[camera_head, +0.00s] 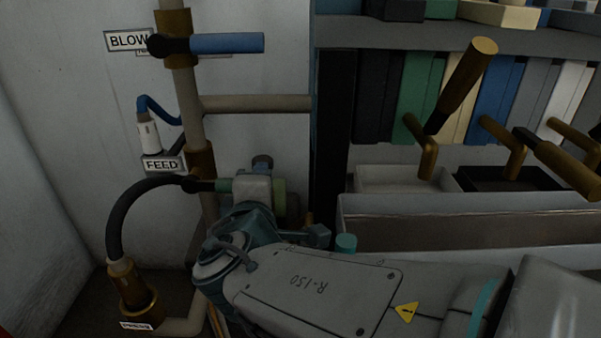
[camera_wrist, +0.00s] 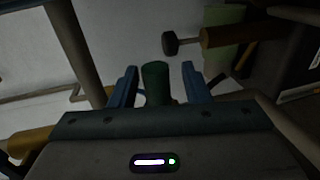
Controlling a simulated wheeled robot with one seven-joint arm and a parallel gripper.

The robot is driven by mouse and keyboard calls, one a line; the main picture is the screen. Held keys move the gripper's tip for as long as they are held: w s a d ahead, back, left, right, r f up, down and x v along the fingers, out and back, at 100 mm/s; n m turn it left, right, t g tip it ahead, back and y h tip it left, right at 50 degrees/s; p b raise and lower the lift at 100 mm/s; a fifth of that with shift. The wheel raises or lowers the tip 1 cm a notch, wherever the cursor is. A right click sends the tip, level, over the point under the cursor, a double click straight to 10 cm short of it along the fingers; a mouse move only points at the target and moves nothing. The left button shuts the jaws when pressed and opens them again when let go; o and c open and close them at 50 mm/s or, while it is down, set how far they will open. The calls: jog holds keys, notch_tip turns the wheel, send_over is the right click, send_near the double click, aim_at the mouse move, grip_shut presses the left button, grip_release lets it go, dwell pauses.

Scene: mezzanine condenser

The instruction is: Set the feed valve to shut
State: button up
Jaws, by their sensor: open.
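The feed valve (camera_head: 200,163) is a brown body on the vertical pipe, beside the FEED label (camera_head: 163,164). Its lever has a dark neck and a green handle (camera_head: 224,185) that points right, across the pipe. My gripper covers the handle's far part in the head view. In the wrist view the green handle (camera_wrist: 155,78) stands between the two blue fingers of my gripper (camera_wrist: 159,72). The fingers are open, with a visible gap on each side of the handle.
Above, the BLOW valve's blue handle (camera_head: 228,43) also points right. A black hose (camera_head: 122,215) curves down at left to a brown fitting (camera_head: 130,288). Brown levers (camera_head: 466,80) stick out at right before shelved binders (camera_head: 497,100). A long grey trough (camera_head: 470,220) lies below them.

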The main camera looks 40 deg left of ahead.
jog(key=p+v, duration=0.3)
jog(key=v, duration=1.1)
jog(key=shift+w, duration=0.1)
